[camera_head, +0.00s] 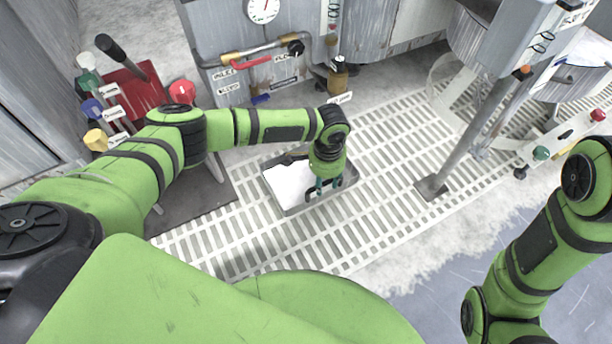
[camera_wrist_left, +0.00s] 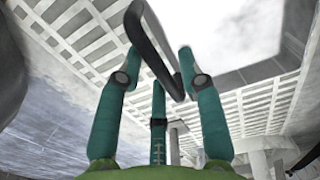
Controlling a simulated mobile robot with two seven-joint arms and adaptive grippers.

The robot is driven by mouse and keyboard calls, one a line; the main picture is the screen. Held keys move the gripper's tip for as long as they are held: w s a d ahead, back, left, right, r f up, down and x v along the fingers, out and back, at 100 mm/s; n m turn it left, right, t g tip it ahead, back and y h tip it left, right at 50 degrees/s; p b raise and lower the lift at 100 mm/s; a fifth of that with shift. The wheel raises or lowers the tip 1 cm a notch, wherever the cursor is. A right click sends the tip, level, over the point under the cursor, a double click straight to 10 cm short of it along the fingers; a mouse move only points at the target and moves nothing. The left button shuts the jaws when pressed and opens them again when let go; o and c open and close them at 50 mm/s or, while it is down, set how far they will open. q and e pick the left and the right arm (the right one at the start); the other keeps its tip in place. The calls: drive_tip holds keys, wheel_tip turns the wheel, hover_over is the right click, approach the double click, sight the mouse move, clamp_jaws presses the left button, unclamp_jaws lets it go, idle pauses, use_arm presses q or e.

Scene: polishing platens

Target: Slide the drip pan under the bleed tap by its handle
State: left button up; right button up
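The drip pan (camera_head: 290,182), a shallow grey tray with a pale inside, lies on the slatted floor grating in the head view. My left gripper (camera_head: 325,190) points down at the pan's right part and hides some of it. In the left wrist view, the pan's dark bar handle (camera_wrist_left: 153,45) passes between the teal fingers (camera_wrist_left: 160,75). The fingers stand apart on either side of the bar, with no clear grip on it. A brass fitting (camera_head: 338,78) on the machine front, with a small label below, looks like the bleed tap. My right gripper is out of view.
Pipes with a red lever (camera_head: 250,62) run along the machine front behind the pan. A metal post (camera_head: 470,130) stands on the grating to the right. A red rack (camera_head: 132,90) with coloured handles is at the left. Grating between pan and tap is clear.

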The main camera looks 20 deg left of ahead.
use_arm(q)
clamp_jaws()
drive_tip(key=shift+w+r, duration=0.1)
drive_tip(key=shift+a, duration=0.1)
drive_tip(key=shift+w+a, duration=0.7)
drive_tip(key=shift+a, duration=0.35)
drive_tip(key=shift+w+a, duration=0.65)
drive_tip(key=shift+a, duration=0.35)
drive_tip(key=shift+w+a+b, duration=0.3)
drive_tip(key=shift+w+a, duration=0.15)
drive_tip(key=shift+a, duration=0.25)
drive_tip(key=shift+w+a+b, duration=0.25)
drive_tip(key=shift+w+a, duration=0.15)
drive_tip(key=shift+a, duration=0.3)
drive_tip(key=shift+w+a+b, duration=0.3)
drive_tip(key=shift+w+a, duration=0.15)
drive_tip(key=shift+a, duration=0.25)
